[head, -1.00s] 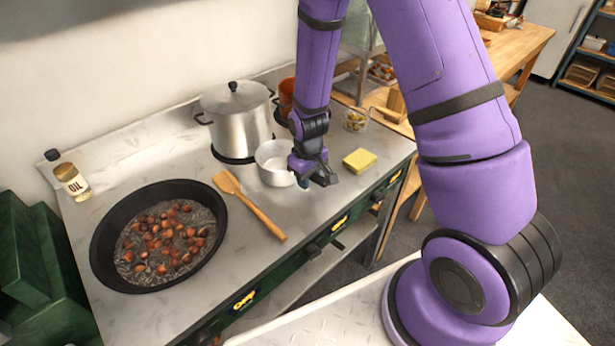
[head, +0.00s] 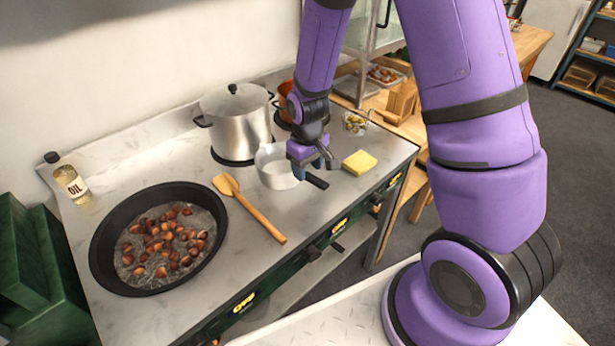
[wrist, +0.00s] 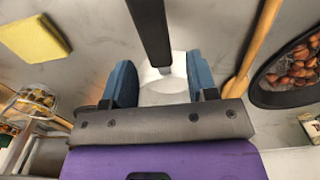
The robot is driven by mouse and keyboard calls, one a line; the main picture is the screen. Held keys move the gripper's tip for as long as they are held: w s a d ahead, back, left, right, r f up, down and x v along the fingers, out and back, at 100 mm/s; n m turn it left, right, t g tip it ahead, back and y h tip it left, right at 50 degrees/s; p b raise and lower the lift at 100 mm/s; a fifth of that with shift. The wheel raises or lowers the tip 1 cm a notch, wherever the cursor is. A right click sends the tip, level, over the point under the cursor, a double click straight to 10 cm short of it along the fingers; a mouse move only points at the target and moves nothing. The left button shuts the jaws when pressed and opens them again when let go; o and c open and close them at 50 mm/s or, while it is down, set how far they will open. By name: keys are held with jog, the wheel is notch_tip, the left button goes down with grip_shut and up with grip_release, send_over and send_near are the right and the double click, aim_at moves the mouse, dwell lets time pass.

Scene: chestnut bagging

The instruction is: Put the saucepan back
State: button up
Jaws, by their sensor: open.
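The saucepan (head: 273,172) is a small pale pot on the stove top, beside the large lidded pot. Its dark handle (head: 317,182) points toward the front edge. My gripper (head: 311,170) is over the handle, close to the pan's rim. In the wrist view my gripper (wrist: 161,82) is open, with its blue fingers on either side of the handle (wrist: 150,32) and a gap on both sides. The pan's white bowl (wrist: 165,92) shows between the fingers, partly hidden by the gripper body.
A yellow sponge (head: 359,161) lies just right of my gripper. A wooden spatula (head: 254,212) lies to the left, beside a wide black pan (head: 104,245) of chestnuts. The large pot (head: 236,118) stands behind, with an orange pot (head: 286,91) near it.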

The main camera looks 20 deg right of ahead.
jog(key=s+d+r+m+t, duration=0.1)
jog(key=s+r, duration=0.3)
jog(key=r, duration=0.8)
jog(key=s+d+r+m+t, duration=0.1)
jog(key=s+d+r+t, duration=0.15)
jog(key=r, duration=0.95)
jog(key=s+r+t, duration=0.1)
jog(key=s+r, duration=0.4)
jog(key=s, duration=0.3)
jog(key=s+d+r+m, duration=0.1)
jog(key=s+r, duration=0.4)
jog(key=s, duration=0.3)
jog(key=shift+m+t, duration=0.3)
jog(key=shift+t, duration=0.05)
jog(key=shift+r, duration=0.1)
